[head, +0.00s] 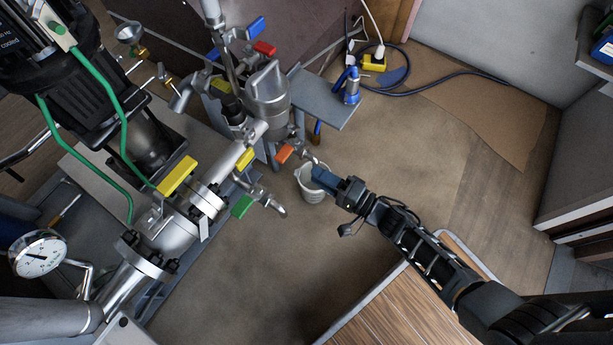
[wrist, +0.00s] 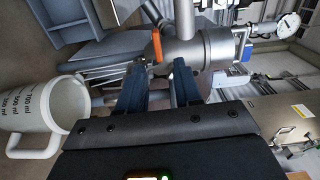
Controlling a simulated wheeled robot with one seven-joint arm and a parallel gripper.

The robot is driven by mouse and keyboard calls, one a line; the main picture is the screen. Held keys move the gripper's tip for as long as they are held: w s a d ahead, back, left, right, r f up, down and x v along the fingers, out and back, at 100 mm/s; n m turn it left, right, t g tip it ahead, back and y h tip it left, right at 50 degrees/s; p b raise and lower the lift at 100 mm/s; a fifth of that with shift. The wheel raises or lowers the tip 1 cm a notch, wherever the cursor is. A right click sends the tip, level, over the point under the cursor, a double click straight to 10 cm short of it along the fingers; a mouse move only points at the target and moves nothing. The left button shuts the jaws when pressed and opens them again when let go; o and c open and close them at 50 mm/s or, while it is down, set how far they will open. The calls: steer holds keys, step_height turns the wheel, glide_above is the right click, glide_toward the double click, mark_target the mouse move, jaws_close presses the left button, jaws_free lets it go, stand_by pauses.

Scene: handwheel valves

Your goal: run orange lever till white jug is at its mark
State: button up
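The orange lever (head: 285,153) sits on a small valve low on the steel pipework in the head view. In the wrist view the orange lever (wrist: 157,48) shows just beyond my fingertips, near the left finger; I cannot tell whether they touch. My gripper (head: 318,170) is over the jug's rim in the head view. In the wrist view my gripper (wrist: 158,82) has its two blue fingers apart with nothing clearly between them. The white jug (head: 311,188) stands on the floor below the valve. The white jug (wrist: 45,105) shows ml graduations at the wrist view's left; its liquid level cannot be made out.
Other levers are close by: yellow (head: 246,159), green (head: 242,206), red (head: 265,48) and blue (head: 256,27). A grey side table (head: 318,98) holds a blue object. A wooden surface (head: 395,312) lies below my arm. The floor right of the jug is open.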

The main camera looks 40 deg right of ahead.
steer(key=b+x, duration=0.2)
steer(key=x, duration=0.7)
steer(key=shift+w+f+b, duration=0.2)
steer(key=shift+f+b, duration=0.15)
steer(key=shift+b, duration=0.05)
steer(key=shift+w+a, duration=0.1)
steer(key=shift+c, duration=0.3)
jaws_close()
